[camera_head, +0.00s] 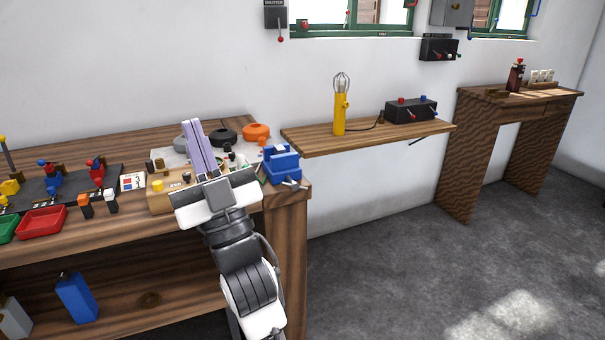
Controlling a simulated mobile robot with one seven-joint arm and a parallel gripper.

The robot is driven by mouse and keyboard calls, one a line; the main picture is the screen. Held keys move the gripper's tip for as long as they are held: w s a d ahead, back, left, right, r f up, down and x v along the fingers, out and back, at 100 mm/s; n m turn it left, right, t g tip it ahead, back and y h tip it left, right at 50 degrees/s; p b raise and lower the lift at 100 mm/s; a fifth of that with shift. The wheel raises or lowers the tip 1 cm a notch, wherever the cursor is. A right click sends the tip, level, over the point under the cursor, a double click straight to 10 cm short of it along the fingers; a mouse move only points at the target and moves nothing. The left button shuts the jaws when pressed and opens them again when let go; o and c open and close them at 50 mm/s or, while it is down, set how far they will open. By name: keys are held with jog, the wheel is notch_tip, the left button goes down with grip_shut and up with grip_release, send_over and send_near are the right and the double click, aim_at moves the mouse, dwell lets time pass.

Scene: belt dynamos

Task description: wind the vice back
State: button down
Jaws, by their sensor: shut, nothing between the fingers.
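The blue vice (282,162) sits at the right end of the wooden workbench, near the front corner. Its grey handle (293,184) sticks out at the front, low on the vice. A small pale patch shows at the top of the vice, between or on its jaws; I cannot tell which. My gripper (199,134) is shut and empty, with its long lilac fingers pointing away over the bench. It is to the left of the vice and apart from it. My gripper's body hides part of the wooden block behind it.
Orange and dark rings (256,133) lie behind the vice. A wooden block with knobs (165,197), a red tray (42,221) and several small coloured parts are to the left. A shelf (310,142) with a yellow lamp (340,118) is at the right. Floor right of the bench is clear.

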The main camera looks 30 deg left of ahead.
jog(key=w+f+m+t+h+p, duration=0.1)
jog(key=w+f+m+t+h, duration=0.1)
jog(key=w+f+m+h, duration=0.45)
jog(key=w+f+m+t+h+p, duration=0.1)
jog(key=w+f+t+h, duration=0.15)
jog(key=w, duration=0.75)
jog(key=w+d+f+m+g+h+p, duration=0.1)
jog(key=w+d+f+m+g+h, duration=0.25)
jog(key=w+f, duration=0.7)
jog(key=p, duration=0.3)
send_over(291, 182)
jog(key=v, duration=0.3)
jog(key=shift+s+a+f+t+p, duration=0.15)
jog(key=shift+s+f+p, duration=0.15)
jog(key=shift+f, duration=0.6)
jog(key=shift+s+f+t+p, duration=0.15)
jog(key=shift+s+f, duration=0.25)
jog(key=shift+f, duration=0.45)
jog(key=shift+s+a+f+n+y+b, duration=0.1)
jog(key=shift+f+n+y+b, duration=0.1)
jog(key=shift+n+b, duration=0.85)
jog(key=shift+s+a+f+n+y+b, duration=0.15)
jog(key=shift+n+b, duration=0.3)
jog(key=shift+b, duration=1.1)
